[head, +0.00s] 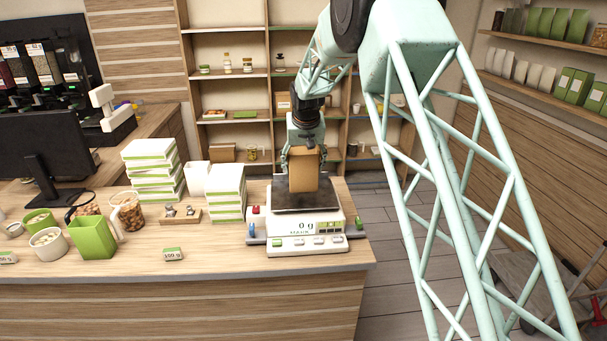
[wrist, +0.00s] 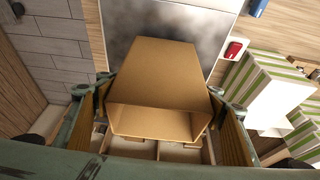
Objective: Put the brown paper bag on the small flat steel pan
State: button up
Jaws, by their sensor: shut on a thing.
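The brown paper bag (head: 304,172) is upright and held in my gripper (head: 304,157), whose fingers are on either side of it near its top. In the wrist view, the bag (wrist: 155,75) is between the two fingers with its open top towards the camera. The small flat steel pan (head: 310,203) is the dark plate on top of the white scale (head: 310,232); it also shows in the wrist view (wrist: 130,25). The bag is over the pan. I cannot tell whether its base touches. The scale display reads 0 g.
White and green boxes (head: 228,190) are stacked left of the scale. Small red and blue pieces (head: 252,228) sit at the scale's left side. A green container (head: 93,238) and several tubs stand further left. The counter's right edge is close to the scale.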

aim_at(304, 158)
jog(key=shift+w, duration=0.1)
dwell(0.3)
jog(key=shift+f+p, duration=0.4)
jog(key=shift+f, duration=1.35)
jog(key=shift+f, duration=0.15)
jog(key=o, duration=0.8)
jog(key=shift+r, duration=0.2)
jog(key=shift+r, duration=0.2)
jog(key=shift+b+v, duration=0.75)
jog(key=shift+v, duration=5)
